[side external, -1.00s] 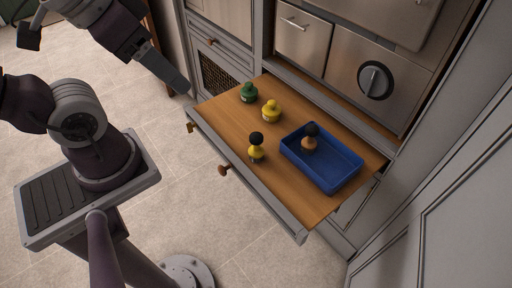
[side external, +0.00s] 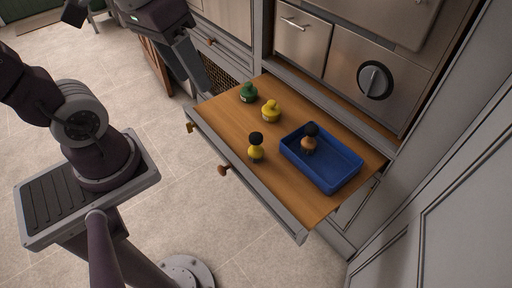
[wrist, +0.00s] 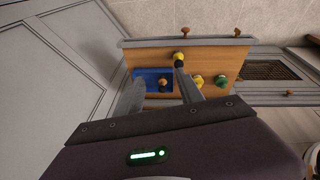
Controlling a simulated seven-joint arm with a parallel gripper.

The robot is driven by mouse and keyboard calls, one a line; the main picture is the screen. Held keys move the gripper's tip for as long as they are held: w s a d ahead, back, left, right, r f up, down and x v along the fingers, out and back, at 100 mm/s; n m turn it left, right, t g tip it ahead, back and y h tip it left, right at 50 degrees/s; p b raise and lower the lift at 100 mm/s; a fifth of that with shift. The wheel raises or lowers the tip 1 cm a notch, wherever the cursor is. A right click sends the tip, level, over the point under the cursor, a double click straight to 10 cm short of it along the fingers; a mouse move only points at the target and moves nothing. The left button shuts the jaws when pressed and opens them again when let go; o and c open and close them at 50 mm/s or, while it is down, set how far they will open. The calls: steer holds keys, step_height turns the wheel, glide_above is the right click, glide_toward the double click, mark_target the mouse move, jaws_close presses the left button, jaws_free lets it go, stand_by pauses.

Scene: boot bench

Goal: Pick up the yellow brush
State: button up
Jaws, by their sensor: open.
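The yellow brush (side external: 256,153), with a black top, stands upright on the pulled-out wooden drawer, near its front edge and left of the blue tray. In the wrist view the yellow brush (wrist: 179,64) shows just beyond the tip of the right-hand finger. My gripper (side external: 204,88) is open over the drawer's left end in the side view, apart from the brush. In the wrist view my gripper (wrist: 157,92) has its two fingers spread, with nothing held between them.
A blue tray (side external: 346,181) holds a brown brush (side external: 309,144) with a dark top. A yellow knobbed pot (side external: 271,114) and a green one (side external: 249,94) stand toward the drawer's back left. The drawer (side external: 300,205) has bare wood in front of the tray. Cabinets rise behind.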

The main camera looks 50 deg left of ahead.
steer(key=w+a+f+n+g+h, duration=0.2)
steer(key=w+f+n+g+h, duration=0.3)
steer(key=w+f, duration=0.4)
steer(key=n+t+h, duration=0.7)
steer(key=n, duration=0.8)
glide_toward(256, 145)
steer(key=shift+w+d+f, duration=0.25)
steer(key=shift+w+f, duration=0.35)
steer(key=shift+w+d+f, duration=0.25)
steer(key=shift+w+f, duration=0.3)
steer(key=shift+w, duration=0.05)
steer(key=shift+n, duration=0.3)
steer(key=x, duration=0.7)
steer(key=shift+s+a+f, duration=0.15)
steer(key=shift+f, duration=0.25)
steer(key=shift+y, duration=0.3)
jaws_close()
